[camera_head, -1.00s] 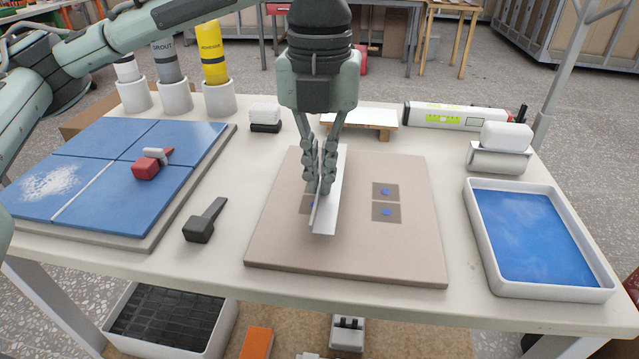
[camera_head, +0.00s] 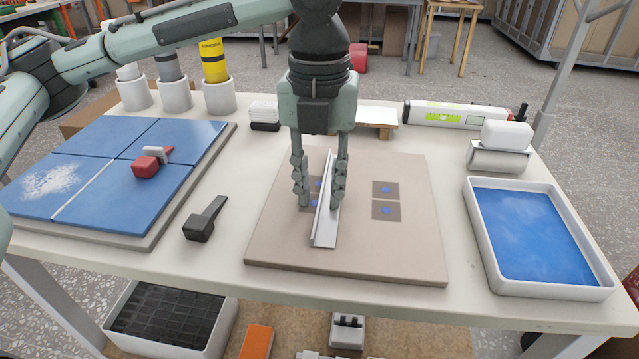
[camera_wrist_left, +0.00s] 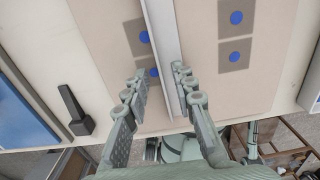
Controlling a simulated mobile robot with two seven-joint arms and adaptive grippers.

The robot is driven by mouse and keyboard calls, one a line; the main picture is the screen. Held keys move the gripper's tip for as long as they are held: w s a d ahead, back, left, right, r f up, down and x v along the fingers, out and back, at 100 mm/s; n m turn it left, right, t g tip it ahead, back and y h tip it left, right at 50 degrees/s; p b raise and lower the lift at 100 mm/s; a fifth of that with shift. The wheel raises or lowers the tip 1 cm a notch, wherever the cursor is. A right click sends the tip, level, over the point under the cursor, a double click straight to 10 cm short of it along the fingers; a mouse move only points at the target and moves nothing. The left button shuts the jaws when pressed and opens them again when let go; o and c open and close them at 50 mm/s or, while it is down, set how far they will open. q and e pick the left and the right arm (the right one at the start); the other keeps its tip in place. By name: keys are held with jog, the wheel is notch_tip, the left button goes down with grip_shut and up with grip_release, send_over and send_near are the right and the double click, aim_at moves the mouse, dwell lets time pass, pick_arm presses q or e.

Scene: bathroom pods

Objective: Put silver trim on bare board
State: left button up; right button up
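The silver trim (camera_head: 325,232) lies lengthwise on the bare board (camera_head: 408,262), near its middle and slightly slanted, between the tile squares with blue dots. My left gripper (camera_head: 320,198) is open above the board, with one finger on each side of the trim. In the left wrist view the trim (camera_wrist_left: 163,40) passes between the spread fingers (camera_wrist_left: 165,95), closer to the right finger; whether that finger touches it I cannot tell. The board (camera_wrist_left: 200,85) shows under it. My right gripper is in neither view.
A black-handled tool (camera_head: 205,220) lies left of the board, beside a blue tiled panel (camera_head: 110,180) carrying a red tool (camera_head: 148,167). A white tray of blue liquid (camera_head: 535,235) stands at right. A level (camera_head: 455,115) and bottles in holders (camera_head: 175,95) are behind.

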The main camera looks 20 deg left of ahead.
pick_arm(q)
notch_tip(320, 180, up, 12)
jog(key=shift+r, duration=0.15)
dwell(0.4)
dwell(0.3)
